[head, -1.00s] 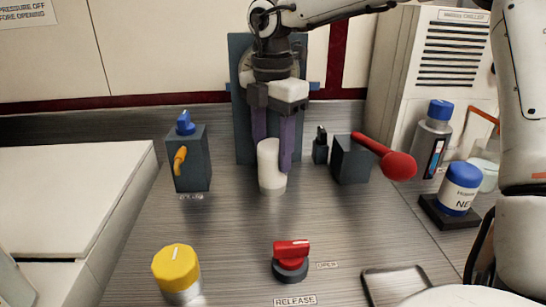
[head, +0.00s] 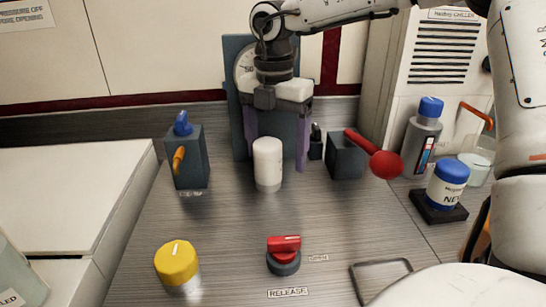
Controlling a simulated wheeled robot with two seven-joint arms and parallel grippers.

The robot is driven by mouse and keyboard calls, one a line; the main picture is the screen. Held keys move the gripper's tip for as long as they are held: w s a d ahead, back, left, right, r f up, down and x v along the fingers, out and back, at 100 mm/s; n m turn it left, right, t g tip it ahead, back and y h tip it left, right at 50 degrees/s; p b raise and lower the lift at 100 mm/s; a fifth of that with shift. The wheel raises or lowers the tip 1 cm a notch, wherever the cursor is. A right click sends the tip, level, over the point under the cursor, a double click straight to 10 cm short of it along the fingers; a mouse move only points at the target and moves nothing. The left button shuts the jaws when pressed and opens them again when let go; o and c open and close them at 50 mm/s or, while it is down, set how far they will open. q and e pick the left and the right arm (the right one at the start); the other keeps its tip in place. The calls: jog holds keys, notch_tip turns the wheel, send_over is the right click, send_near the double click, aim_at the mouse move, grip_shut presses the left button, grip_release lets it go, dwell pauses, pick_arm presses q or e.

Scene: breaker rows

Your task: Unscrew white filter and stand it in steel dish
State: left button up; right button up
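The white filter (head: 268,160) stands upright on its mount on the steel bench, in front of the dark back panel. My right gripper (head: 276,158) comes down from above with its two purple fingers spread wide. One finger is at the filter's left edge, partly hidden by it; the other is clear of it on the right. The gripper holds nothing. The steel dish (head: 362,291) is at the lower right, its near right part hidden by my own white body. My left gripper is not in view.
A red ball-ended lever (head: 385,164) juts out right of the filter. A yellow-handled valve box (head: 187,160) stands left. A red knob (head: 284,250) and yellow knob (head: 177,262) are in front. A blue-capped jar (head: 447,186) and bottle (head: 423,137) stand right. The bench between is clear.

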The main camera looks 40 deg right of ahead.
jog(key=n, duration=0.8)
jog(key=shift+w+a+r+n, duration=0.2)
jog(key=shift+w+r+n, duration=0.15)
jog(key=shift+w+n, duration=0.05)
jog(key=shift+w+t, duration=0.1)
jog(key=shift+t, duration=0.2)
jog(key=shift+f, duration=0.15)
jog(key=m+b, duration=0.2)
jog(key=m, duration=0.1)
jog(key=shift+w+f, duration=0.1)
jog(key=shift+f, duration=0.05)
jog(key=m+b, duration=0.1)
jog(key=m, duration=0.3)
jog(key=shift+b, duration=0.3)
jog(key=shift+a+m, duration=0.1)
jog(key=shift+m, duration=0.8)
jog(key=m, duration=0.1)
jog(key=w+m, duration=0.1)
jog(key=m, duration=0.1)
jog(key=shift+w+a+f, duration=0.15)
jog(key=shift+a, duration=0.05)
jog(key=shift+w+f+m, duration=0.1)
jog(key=shift+m, duration=0.7)
jog(key=m, duration=0.5)
jog(key=shift+s+d, duration=0.2)
jog(key=shift+s, duration=0.2)
